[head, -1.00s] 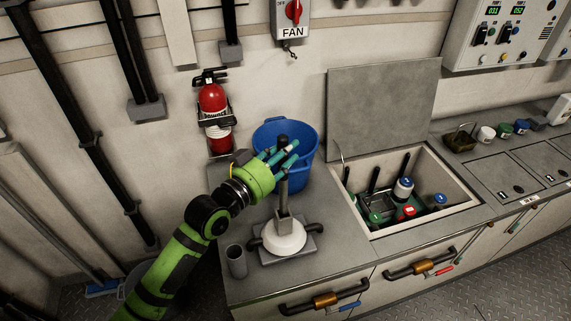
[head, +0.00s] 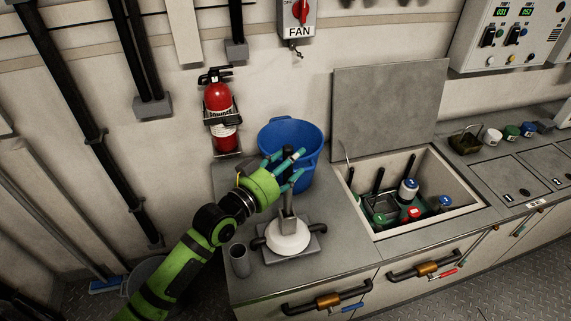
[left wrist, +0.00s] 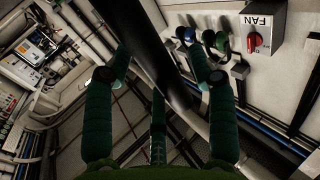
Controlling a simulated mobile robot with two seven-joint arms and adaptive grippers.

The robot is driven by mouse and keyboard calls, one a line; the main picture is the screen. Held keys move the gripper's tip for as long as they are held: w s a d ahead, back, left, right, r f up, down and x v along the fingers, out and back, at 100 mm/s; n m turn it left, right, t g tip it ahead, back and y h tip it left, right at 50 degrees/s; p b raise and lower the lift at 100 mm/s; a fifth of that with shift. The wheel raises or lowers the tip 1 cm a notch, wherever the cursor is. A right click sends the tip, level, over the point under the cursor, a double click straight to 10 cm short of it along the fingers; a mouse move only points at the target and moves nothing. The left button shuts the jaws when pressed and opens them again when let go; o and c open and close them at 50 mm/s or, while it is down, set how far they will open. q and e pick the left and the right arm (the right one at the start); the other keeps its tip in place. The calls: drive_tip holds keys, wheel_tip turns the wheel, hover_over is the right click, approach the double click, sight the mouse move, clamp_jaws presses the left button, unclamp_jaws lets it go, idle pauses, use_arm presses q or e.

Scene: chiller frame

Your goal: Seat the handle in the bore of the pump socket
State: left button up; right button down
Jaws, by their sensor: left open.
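The handle (head: 287,152) is a dark rod standing roughly upright above the pump socket (head: 287,222), a grey upright piece on the white pump dome (head: 287,238). The handle's lower end is at the socket; how deep it sits in the bore cannot be told. My left gripper (head: 285,168), with green-teal fingers, is open around the handle's upper part. In the left wrist view, the dark handle (left wrist: 150,55) runs between the spread fingers, with gaps visible beside it. My right gripper is not in view.
A blue bucket (head: 308,140) stands close behind my gripper. A grey cup (head: 239,260) stands left of the pump. An open chiller well (head: 455,190) with a raised lid (head: 388,110) lies right. A fire extinguisher (head: 217,98) hangs on the wall.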

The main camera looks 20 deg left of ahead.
use_arm(q)
drive_tip(key=b+v, duration=0.2)
drive_tip(key=v, duration=1)
drive_tip(key=shift+r, duration=0.15)
